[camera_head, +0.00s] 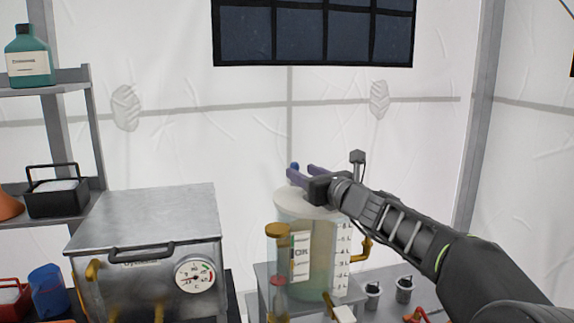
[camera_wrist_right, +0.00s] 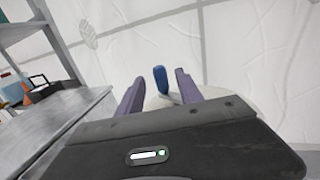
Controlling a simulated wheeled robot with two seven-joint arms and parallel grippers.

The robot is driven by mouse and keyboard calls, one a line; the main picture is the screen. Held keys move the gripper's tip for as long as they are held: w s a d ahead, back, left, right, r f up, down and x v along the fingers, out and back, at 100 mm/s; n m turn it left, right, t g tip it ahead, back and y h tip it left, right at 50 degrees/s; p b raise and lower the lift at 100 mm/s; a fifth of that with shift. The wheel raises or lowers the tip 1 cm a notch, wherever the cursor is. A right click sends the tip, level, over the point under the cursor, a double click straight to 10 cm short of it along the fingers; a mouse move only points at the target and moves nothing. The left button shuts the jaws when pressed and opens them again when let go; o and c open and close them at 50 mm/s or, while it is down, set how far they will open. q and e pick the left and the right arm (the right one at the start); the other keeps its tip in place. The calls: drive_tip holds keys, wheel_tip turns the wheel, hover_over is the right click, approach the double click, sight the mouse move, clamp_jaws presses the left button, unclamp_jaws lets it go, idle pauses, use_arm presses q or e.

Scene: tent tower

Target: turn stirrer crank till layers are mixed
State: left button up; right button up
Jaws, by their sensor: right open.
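A clear mixing vessel (camera_head: 322,258) with a pale round lid and litre marks stands on a grey stand at the centre of the head view. The liquid inside looks cloudy and yellowish. A blue crank knob (camera_head: 295,167) rises above the lid; it also shows in the right wrist view (camera_wrist_right: 161,79). My right gripper (camera_head: 301,174) is over the lid, open, with its purple fingers pointing toward the knob. In the wrist view the knob stands between the finger lines, near the tips, with gaps on both sides. My left gripper is not in view.
A metal box with a pressure gauge (camera_head: 195,274) stands left of the vessel. A brass-capped tube (camera_head: 278,262) is close in front of it. Small grey containers (camera_head: 404,288) are to the right. A shelf (camera_head: 45,89) holds a green bottle (camera_head: 28,62).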

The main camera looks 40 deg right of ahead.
sight(297, 168)
drive_tip(key=w, duration=0.2)
drive_tip(key=w+p, duration=0.1)
drive_tip(key=w, duration=0.1)
drive_tip(key=w+p, duration=0.1)
drive_tip(key=w, duration=0.1)
drive_tip(key=shift+w+d, duration=0.25)
drive_tip(key=shift+w, duration=0.65)
drive_tip(key=shift+c, duration=0.5)
clamp_jaws()
